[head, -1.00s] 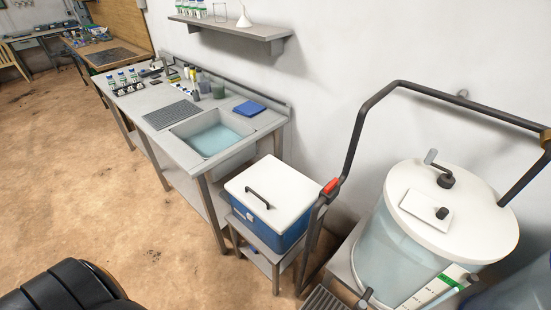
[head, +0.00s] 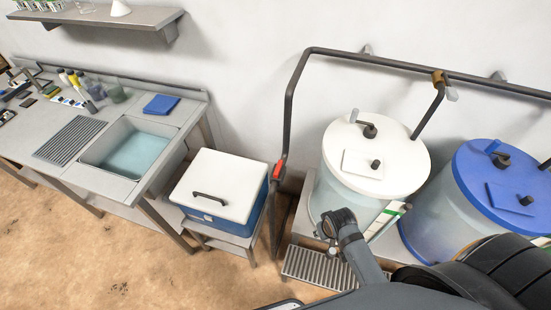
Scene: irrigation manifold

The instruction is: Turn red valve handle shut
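The red valve handle (head: 277,171) is a small red piece on the dark pipe (head: 288,115), where the pipe drops between the blue cooler and the white-lidded tank. It lies close along the pipe; its exact angle is too small to tell. Nothing of mine touches it. A grey arm link of mine reaches in from the lower right, in front of the white-lidded tank, right of and below the handle. I make out no gripper fingers in the head view, so neither gripper shows.
A blue cooler with a white lid (head: 225,176) stands on a low stand left of the pipe. A white-lidded tank (head: 393,160) and a blue-lidded tank (head: 470,160) stand right. A sink bench (head: 60,120) is at left. Bare floor (head: 90,265) is clear at lower left.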

